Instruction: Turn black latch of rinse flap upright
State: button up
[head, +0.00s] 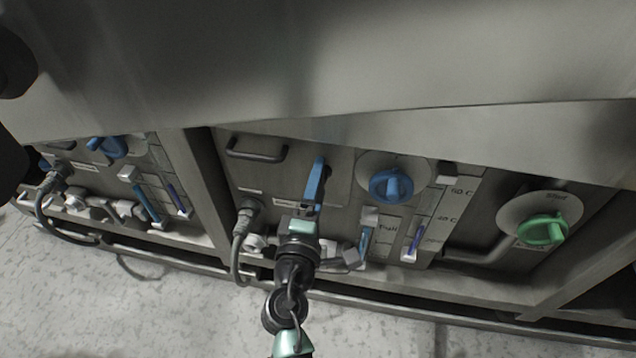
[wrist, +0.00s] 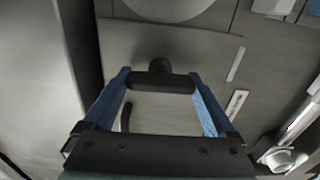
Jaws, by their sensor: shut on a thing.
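My gripper (head: 318,162) reaches onto the grey flap panel (head: 340,178). In the wrist view its two blue fingers (wrist: 162,84) stand apart with the black latch (wrist: 160,79) clamped between them. The latch is a short black bar spanning from finger to finger, with a round dark pivot behind its middle. It lies level in the wrist view, roughly crosswise to the flap's dark handle (wrist: 127,117). In the head view the fingers hide the latch. The flap (wrist: 185,48) lies flat against the machine front and looks closed.
A blue knob (head: 391,185) on a round plate sits just right of the flap, and a green knob (head: 543,229) farther right. A grey cable connector (head: 247,212) and pipe fittings lie below left. A steel overhang (head: 400,60) covers the panel from above.

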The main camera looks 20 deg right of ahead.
jog(key=o, duration=1.1)
jog(key=shift+c, duration=0.2)
jog(key=p+v, duration=0.1)
jog(key=v, duration=1.2)
